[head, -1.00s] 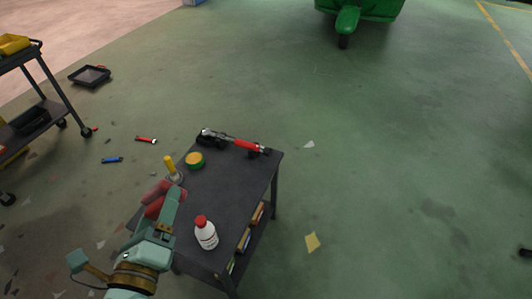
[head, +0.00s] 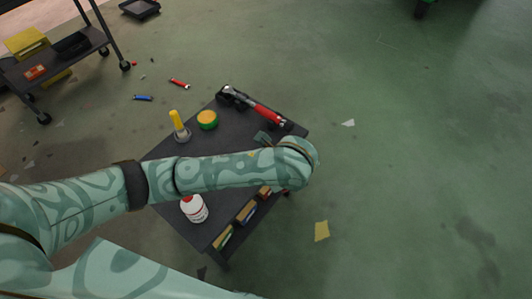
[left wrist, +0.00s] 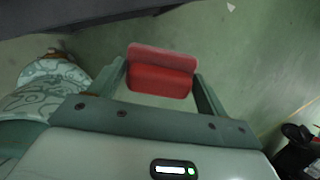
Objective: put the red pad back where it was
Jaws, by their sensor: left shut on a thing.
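The red pad (left wrist: 160,80) is held between the two fingers of my left gripper (left wrist: 162,88) in the left wrist view, above the green floor. In the head view my left arm reaches across the dark tool cart (head: 193,152), with its wrist end over the cart's right side. There the pad and the fingertips are hidden by the arm. My right gripper is in neither view.
Another cart (head: 62,70) stands at the upper left. The floor (head: 420,160) to the right is mostly clear.

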